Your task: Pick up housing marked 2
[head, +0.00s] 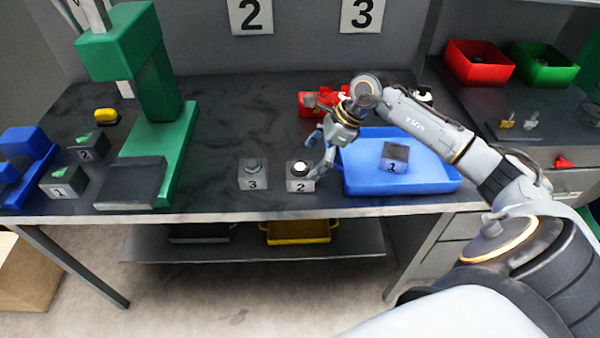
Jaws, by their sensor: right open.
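A grey housing marked 2 (300,185) stands upright near the table's front edge, with a white round piece on top. My right gripper (319,157) is open, just above and to the right of it, with one finger close to its right side. I cannot tell if that finger touches it. A similar housing marked 3 (253,182) stands to its left, apart from it. Another block marked 2 (92,150), with a green top, stands at the far left behind a block marked 1 (62,188). My left gripper is not in view.
A blue tray (436,187) right of the gripper holds a dark block (395,160) with a number I cannot read surely. A red object (312,107) lies behind the gripper. A green press (165,165) stands at left. The table between press and housing 3 is clear.

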